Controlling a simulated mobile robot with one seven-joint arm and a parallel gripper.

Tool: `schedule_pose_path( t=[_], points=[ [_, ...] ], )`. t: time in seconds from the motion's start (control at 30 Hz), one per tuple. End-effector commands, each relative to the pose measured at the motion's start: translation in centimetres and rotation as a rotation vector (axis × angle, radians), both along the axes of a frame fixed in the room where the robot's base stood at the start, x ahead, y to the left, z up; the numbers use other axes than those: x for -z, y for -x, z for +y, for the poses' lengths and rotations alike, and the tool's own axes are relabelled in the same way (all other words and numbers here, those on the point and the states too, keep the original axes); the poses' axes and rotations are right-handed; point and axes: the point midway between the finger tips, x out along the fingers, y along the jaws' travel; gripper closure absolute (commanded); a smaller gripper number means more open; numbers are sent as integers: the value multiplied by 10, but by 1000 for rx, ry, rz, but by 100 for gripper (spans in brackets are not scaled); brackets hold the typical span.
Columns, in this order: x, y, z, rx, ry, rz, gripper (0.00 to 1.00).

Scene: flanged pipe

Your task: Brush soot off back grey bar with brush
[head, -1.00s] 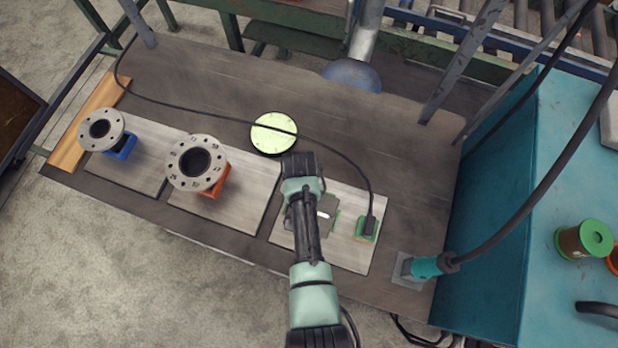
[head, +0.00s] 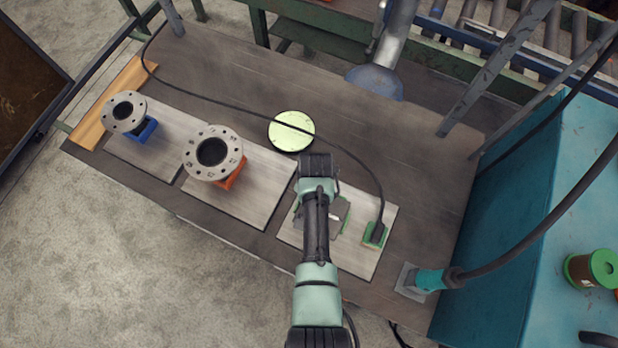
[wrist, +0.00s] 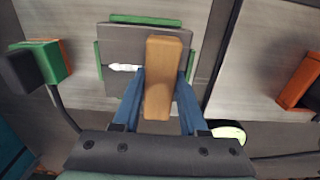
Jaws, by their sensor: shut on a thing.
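My gripper (wrist: 160,92) has its blue fingers shut on a wooden block, the brush (wrist: 166,62). Its bristles are hidden beneath it. The brush is above a dark grey plate (wrist: 120,85) with green pieces along its edges; I cannot tell whether it touches. A thin line crosses the plate, seemingly dividing it into two grey bars, with a bright white streak (wrist: 124,67) on the line. The brush covers the right part of this line. In the head view my wrist hides the brush and part of the grey plate (head: 335,217). Soot cannot be made out clearly.
A green block with a black cable (head: 375,234) stands right of the plate. Two flanged pipes (head: 212,153) (head: 123,111) stand on pale boards to the left. A round pale disc (head: 292,131) lies behind. A teal tool (head: 430,280) lies at the right front.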

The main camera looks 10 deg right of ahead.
Motion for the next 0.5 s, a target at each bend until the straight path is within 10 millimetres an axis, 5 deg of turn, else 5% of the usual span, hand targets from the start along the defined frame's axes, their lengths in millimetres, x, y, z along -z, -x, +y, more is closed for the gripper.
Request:
schedule_pose_path(
  t=[0.5],
  points=[
    [1, 14, -21, 2, 1, 1, 100]
  ],
)
